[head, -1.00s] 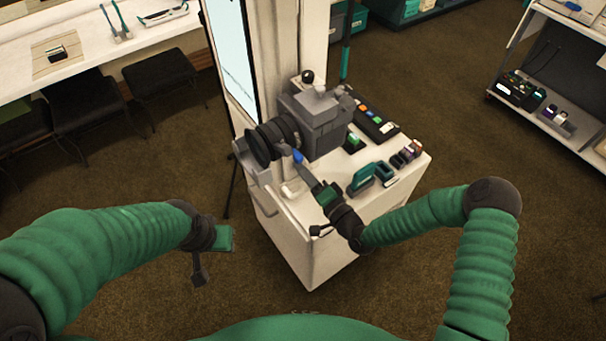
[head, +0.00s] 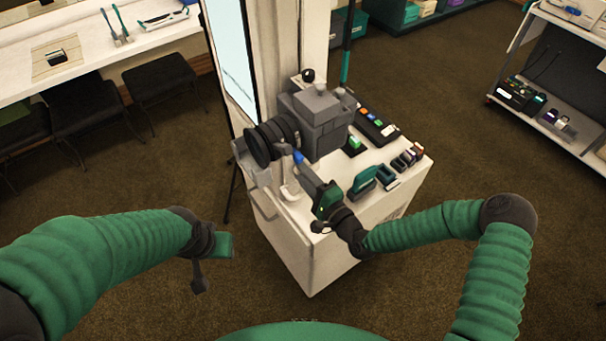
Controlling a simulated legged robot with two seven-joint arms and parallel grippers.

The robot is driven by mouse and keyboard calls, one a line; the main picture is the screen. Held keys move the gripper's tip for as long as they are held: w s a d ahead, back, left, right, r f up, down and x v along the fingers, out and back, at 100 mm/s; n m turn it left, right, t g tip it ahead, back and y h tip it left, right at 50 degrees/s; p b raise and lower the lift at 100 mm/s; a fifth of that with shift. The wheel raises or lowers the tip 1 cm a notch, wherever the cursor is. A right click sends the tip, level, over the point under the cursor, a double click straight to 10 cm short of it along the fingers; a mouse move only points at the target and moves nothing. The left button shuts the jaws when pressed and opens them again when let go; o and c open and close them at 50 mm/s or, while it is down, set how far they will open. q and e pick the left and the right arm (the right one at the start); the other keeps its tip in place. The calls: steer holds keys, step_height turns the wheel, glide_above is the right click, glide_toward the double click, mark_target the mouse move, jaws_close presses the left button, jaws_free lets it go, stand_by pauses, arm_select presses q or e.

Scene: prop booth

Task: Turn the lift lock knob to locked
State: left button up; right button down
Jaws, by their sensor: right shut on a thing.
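A small blue knob (head: 298,156) sits low beside the lens of a grey camera (head: 318,118) on the white cabinet. My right gripper (head: 301,164) reaches up to it from the lower right and is shut on it. The fingers cover part of the knob, and any lock marking is too small or hidden to read. My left gripper (head: 226,244) hangs in free space left of the cabinet, away from the knob. Its fingers are too unclear to tell open from shut.
The white cabinet (head: 312,262) also carries a control panel (head: 375,127), a teal-handled item (head: 364,183) and several small dark blocks. A screen (head: 230,50) stands behind its left side. A shelf cart (head: 555,120) is at the right. The floor between is clear.

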steer(key=shift+d+f, duration=0.15)
steer(key=shift+f, duration=0.05)
steer(key=c, duration=1.4)
jaws_free()
steer(key=shift+o, duration=1.4)
steer(key=shift+w, duration=0.15)
steer(key=shift+d, duration=0.1)
steer(key=shift+s+d, duration=0.2)
steer(key=shift+s, duration=0.25)
steer(key=b+v, duration=0.2)
steer(key=v, duration=1.4)
steer(key=shift+f, duration=0.1)
